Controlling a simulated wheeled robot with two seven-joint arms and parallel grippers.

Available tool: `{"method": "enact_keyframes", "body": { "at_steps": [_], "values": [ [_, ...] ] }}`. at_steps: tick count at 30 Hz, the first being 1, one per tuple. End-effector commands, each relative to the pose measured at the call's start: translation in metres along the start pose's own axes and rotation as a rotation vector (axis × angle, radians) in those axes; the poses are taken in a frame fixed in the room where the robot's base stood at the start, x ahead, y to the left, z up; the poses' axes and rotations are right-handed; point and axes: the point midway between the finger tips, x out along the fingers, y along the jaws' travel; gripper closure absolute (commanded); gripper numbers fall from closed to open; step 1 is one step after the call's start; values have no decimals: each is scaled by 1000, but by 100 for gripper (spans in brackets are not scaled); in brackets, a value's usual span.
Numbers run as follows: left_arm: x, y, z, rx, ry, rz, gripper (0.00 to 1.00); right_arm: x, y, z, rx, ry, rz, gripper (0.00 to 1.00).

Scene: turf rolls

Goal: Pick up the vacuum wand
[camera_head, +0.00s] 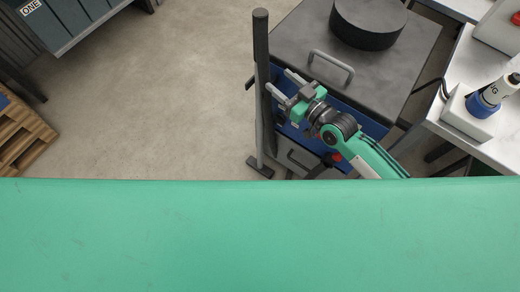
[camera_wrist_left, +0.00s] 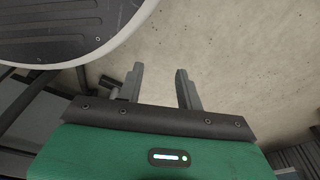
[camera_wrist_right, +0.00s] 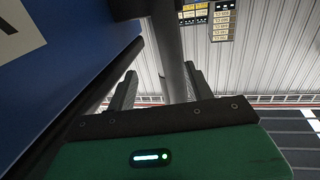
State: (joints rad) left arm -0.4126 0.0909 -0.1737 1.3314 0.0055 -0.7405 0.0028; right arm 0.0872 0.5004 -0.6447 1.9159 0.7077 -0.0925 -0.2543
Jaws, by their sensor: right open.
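The vacuum wand (camera_head: 259,120) stands upright beside the blue and grey cabinet, with a dark grip at its top and a flat foot on the floor. My right gripper (camera_head: 278,79) is open at the wand's upper half, its fingers pointing at it. In the right wrist view, the wand's grey tube (camera_wrist_right: 170,60) runs between the spread fingers of the right gripper (camera_wrist_right: 160,85), with a dark thicker part above. I cannot tell whether either finger touches it. My left gripper (camera_wrist_left: 160,82) shows only in its wrist view, open and empty above bare floor.
The cabinet (camera_head: 385,75) has a grey top with a handle (camera_head: 331,67) and a round black block (camera_head: 368,22). A wooden pallet (camera_head: 22,135) lies at left. A green surface fills the foreground. Floor left of the wand is clear.

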Motion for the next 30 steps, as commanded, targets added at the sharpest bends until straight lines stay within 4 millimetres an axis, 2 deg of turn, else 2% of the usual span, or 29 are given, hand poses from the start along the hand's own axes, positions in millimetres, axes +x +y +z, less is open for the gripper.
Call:
{"method": "enact_keyframes", "body": {
  "at_steps": [3, 11, 17, 21, 30],
  "values": [
    [2, -1, 3, 1, -2, -1, 64, 20, 0, -1, 0, 0, 0, 47],
    [5, -1, 7, 3, 0, -2, 64, 38, -2, -2, 0, 0, 0, 47],
    [17, -4, 25, 6, -7, -5, 64, 64, -9, -6, 3, 0, -1, 47],
    [20, -4, 28, 7, -6, -6, 64, 80, -9, -4, -1, -1, -1, 47],
    [21, -4, 29, 7, -5, -6, 64, 83, -8, -4, -1, -2, 0, 49]
  ]
}}
